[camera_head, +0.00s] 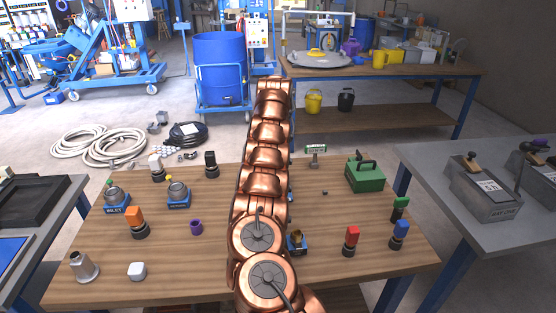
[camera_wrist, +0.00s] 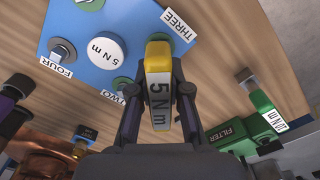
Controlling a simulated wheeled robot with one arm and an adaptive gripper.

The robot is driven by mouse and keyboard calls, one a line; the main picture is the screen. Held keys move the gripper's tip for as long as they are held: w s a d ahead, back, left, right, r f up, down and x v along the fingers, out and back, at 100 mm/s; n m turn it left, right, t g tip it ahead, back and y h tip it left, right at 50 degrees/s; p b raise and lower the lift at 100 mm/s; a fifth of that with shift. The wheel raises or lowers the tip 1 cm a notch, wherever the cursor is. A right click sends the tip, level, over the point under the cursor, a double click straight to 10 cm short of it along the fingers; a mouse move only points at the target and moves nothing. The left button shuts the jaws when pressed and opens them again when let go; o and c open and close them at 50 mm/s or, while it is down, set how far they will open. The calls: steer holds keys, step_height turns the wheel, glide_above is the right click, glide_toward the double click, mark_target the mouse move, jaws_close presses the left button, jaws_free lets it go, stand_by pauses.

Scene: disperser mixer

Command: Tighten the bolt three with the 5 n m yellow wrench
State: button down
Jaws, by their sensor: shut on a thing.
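In the wrist view my gripper (camera_wrist: 160,98) is shut on the yellow wrench (camera_wrist: 157,58), which carries a "5 N m" label. A blue plate (camera_wrist: 75,25) lies beyond it, with a round white "5 N m" piece (camera_wrist: 98,50) in its middle. The "THREE" label (camera_wrist: 180,22) is right beside the wrench's yellow end. Bolt three is not visible; the wrench appears to cover that spot, and I cannot tell whether they touch. In the head view my arm hides the gripper and wrench.
In the head view, the wooden table (camera_head: 330,275) holds a green box (camera_head: 366,175), red block (camera_head: 351,238), blue block (camera_head: 399,234) and orange block (camera_head: 135,218).

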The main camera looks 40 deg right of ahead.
steer(key=shift+r+p, duration=2.2)
steer(key=shift+r, duration=0.6)
